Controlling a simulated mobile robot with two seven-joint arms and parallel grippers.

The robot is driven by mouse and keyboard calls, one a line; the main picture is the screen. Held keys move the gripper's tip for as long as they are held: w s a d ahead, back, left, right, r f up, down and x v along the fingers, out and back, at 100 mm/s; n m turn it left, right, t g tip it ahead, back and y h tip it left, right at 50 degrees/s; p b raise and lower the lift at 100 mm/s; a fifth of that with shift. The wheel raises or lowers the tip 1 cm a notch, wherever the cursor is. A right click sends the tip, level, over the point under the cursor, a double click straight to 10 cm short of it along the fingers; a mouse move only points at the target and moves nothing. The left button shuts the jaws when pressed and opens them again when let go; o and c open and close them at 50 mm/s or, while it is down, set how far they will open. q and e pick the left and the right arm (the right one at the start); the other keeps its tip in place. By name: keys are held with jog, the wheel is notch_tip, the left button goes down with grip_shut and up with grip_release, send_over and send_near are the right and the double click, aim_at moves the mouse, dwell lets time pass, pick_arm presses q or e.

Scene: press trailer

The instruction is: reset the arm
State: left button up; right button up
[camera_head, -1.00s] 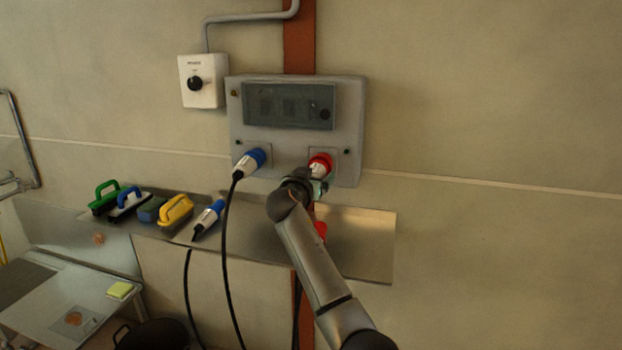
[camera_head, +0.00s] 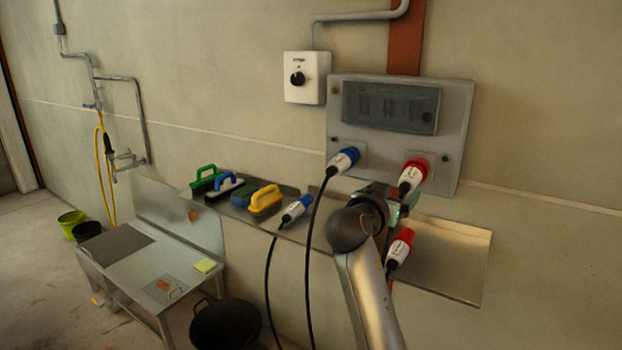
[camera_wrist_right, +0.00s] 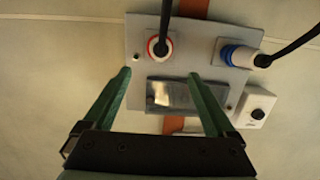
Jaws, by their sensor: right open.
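My right arm rises from the bottom of the head view. Its gripper (camera_head: 402,208) is just below the red plug (camera_head: 412,176), which sits in the grey socket panel (camera_head: 455,125). In the right wrist view, the two green fingers (camera_wrist_right: 158,78) are spread wide with nothing between them. The red plug (camera_wrist_right: 159,47) shows beyond the fingertips, apart from them. My left gripper is in neither view.
A blue plug (camera_head: 343,160) sits in the panel's left socket, its black cable hanging down. A shelf (camera_head: 460,262) below holds several brushes, a loose blue plug (camera_head: 297,208) and a loose red plug (camera_head: 400,246). A white switch box (camera_head: 306,78) is upper left.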

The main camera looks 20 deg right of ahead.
jog(key=s+a+f+n+t+y+p, duration=0.15)
jog(key=s+a+f+n+y, duration=0.3)
jog(key=f, duration=0.95)
jog(key=s+a+f+n+y+p, duration=0.25)
jog(key=a+f+n+y, duration=0.25)
jog(key=f, duration=0.9)
jog(key=s+a+f+g+y, duration=0.1)
jog(key=s+a+f+y, duration=0.1)
jog(key=s, duration=0.6)
jog(key=s+a+f+n+g+y+p, duration=0.1)
jog(key=s+a+f, duration=0.2)
jog(key=s+f, duration=0.3)
jog(key=s+a+f+n+g+y+p, duration=0.1)
jog(key=s+a+f+y, duration=0.1)
jog(key=s, duration=0.8)
jog(key=shift+s+a+f+y, duration=0.3)
jog(key=shift+a+f+y, duration=0.05)
jog(key=shift+a+f, duration=0.55)
jog(key=shift+c, duration=0.4)
